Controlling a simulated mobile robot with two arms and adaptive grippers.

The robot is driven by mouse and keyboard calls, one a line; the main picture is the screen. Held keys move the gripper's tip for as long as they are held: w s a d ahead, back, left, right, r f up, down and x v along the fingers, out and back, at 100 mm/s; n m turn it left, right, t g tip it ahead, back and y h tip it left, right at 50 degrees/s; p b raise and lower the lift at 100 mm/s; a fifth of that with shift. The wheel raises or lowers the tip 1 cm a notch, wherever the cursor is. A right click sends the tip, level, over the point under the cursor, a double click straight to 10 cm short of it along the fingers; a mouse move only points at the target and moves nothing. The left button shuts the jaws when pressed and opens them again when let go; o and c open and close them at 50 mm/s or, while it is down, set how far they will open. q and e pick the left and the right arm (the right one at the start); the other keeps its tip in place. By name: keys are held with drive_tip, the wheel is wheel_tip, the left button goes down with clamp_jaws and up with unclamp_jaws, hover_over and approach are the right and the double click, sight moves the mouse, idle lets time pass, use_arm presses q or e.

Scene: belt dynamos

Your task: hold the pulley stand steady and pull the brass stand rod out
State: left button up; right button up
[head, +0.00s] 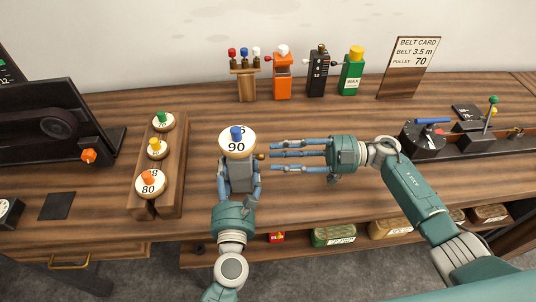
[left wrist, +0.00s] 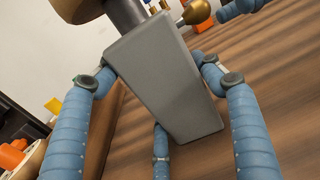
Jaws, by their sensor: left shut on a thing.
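The pulley stand (head: 240,175) is a grey block that stands upright on the wooden bench, with a cream pulley (head: 237,148) marked 90 and a blue knob on top. The brass stand rod (head: 260,156) sticks out of its right side; its round brass end shows in the left wrist view (left wrist: 196,12). My left gripper (head: 238,188) is shut around the grey block from the front; its fingers flank the block in the left wrist view. My right gripper (head: 274,155) is open, its fingers spread and pointing left, tips just right of the rod's end.
A wooden rack (head: 171,180) with several pulleys stands left. A dark machine (head: 60,125) is at far left. Small coloured devices and a belt card (head: 410,65) line the back. A dark unit with a blue lever (head: 432,121) is at right.

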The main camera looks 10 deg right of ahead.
sight(259, 157)
drive_tip(key=a, duration=0.3)
drive_tip(key=shift+w+a, duration=0.15)
